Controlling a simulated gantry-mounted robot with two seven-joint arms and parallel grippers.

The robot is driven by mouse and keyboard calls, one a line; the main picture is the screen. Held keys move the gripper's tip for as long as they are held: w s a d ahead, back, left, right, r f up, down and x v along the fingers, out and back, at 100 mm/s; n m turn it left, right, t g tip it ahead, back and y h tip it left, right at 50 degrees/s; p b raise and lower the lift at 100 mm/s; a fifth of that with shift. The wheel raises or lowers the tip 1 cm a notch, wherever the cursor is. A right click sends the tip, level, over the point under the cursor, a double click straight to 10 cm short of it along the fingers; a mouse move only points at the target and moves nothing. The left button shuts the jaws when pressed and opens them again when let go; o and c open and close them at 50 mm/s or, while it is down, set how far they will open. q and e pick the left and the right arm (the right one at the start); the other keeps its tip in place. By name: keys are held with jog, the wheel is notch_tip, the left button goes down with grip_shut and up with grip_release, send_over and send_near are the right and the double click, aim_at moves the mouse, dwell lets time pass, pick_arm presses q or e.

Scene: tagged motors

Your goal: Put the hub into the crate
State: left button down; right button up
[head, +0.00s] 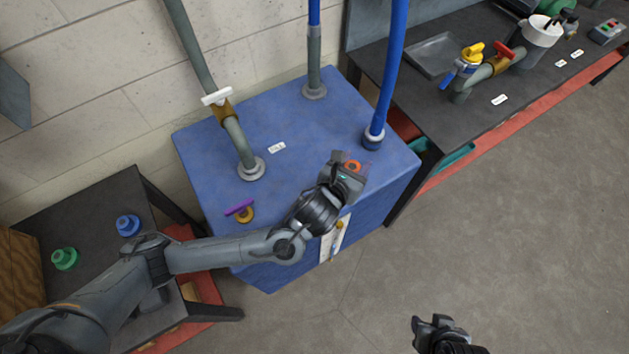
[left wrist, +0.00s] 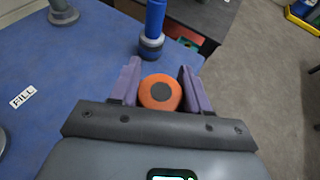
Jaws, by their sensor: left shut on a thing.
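My left gripper (head: 352,172) is above the right part of the blue cabinet top. It is shut on an orange round piece with a dark centre (left wrist: 160,92), which looks like the hub; in the head view it is an orange ring (head: 353,166). In the left wrist view the piece sits between the two purple fingers (left wrist: 161,84). I cannot tell which container is the crate: a wood-sided box (head: 18,265) stands at the left edge, and a teal bin (head: 457,157) shows under the right bench. My right gripper (head: 434,322) is at the bottom, over the floor; its jaws are unclear.
The blue cabinet (head: 300,180) bears upright pipes, including a blue one (head: 387,80), and a purple-handled valve (head: 240,209). Blue (head: 128,225) and green (head: 65,259) round parts stand on the left table. The right bench holds a grey tray (head: 438,55). The floor at right is clear.

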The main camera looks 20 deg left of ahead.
pick_arm(q)
jog(key=shift+w+a+f+b, duration=0.15)
jog(key=shift+a+f+b, duration=0.15)
jog(key=shift+a+f, duration=0.15)
jog(key=b, duration=0.1)
send_over(314, 172)
notch_tip(314, 172, down, 6)
jog(key=shift+f, duration=0.15)
jog(key=shift+w+f+b, duration=0.1)
jog(key=shift+f+b, duration=0.65)
jog(key=shift+f, duration=1.25)
jog(key=shift+f, duration=0.1)
jog(key=c, duration=0.5)
grip_release()
jog(key=shift+f, duration=0.15)
jog(key=shift+c, duration=0.2)
